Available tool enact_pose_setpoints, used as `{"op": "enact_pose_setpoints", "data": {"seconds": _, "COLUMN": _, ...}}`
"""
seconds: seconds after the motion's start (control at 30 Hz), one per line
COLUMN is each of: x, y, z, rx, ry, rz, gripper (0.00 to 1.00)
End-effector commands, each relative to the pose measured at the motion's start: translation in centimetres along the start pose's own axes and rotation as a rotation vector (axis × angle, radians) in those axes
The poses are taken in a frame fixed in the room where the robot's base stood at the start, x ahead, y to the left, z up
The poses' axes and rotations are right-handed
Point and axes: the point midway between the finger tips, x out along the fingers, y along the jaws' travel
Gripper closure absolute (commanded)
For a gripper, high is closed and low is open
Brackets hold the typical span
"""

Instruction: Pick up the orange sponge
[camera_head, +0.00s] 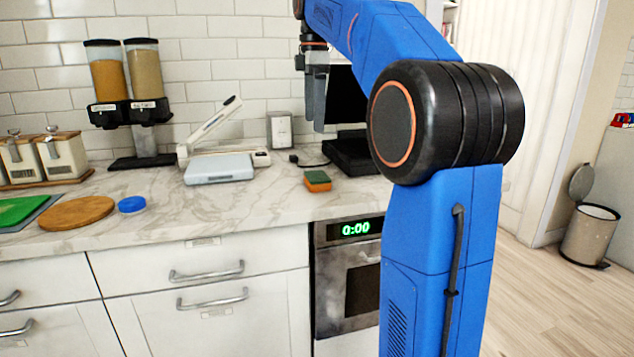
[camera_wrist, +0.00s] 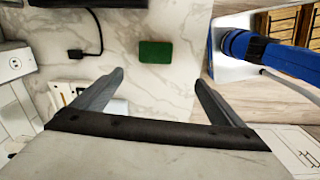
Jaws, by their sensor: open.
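The sponge (camera_head: 317,180) lies flat on the marble counter, with a green top and an orange side facing the front. In the wrist view only its green top (camera_wrist: 155,52) shows, a little beyond the fingertips and roughly centred between them. My gripper (camera_head: 315,103) points down above the counter, higher than the sponge and apart from it. In the wrist view its two fingers (camera_wrist: 159,77) are spread wide with nothing between them.
A grey-white appliance (camera_head: 218,168) stands left of the sponge. A black device (camera_head: 355,153) and a cable plug (camera_head: 296,158) lie behind it. A blue lid (camera_head: 131,205) and round wooden board (camera_head: 77,212) lie further left. The counter's front edge is close to the sponge.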

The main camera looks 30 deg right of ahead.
Motion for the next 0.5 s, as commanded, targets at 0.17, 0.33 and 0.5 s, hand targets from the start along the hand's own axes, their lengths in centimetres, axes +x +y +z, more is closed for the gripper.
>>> {"op": "enact_pose_setpoints", "data": {"seconds": 0.17, "x": -1.0, "y": 1.9, "z": 0.8, "rx": -0.077, "ry": -0.002, "rz": -0.025, "gripper": 0.08}}
{"op": "enact_pose_setpoints", "data": {"seconds": 0.33, "x": -0.4, "y": 2.1, "z": 1.0, "rx": -0.097, "ry": -0.002, "rz": -0.032, "gripper": 0.08}}
{"op": "enact_pose_setpoints", "data": {"seconds": 0.5, "x": 2.3, "y": 2.0, "z": 1.0, "rx": -0.096, "ry": -0.002, "rz": -0.033, "gripper": 0.08}}
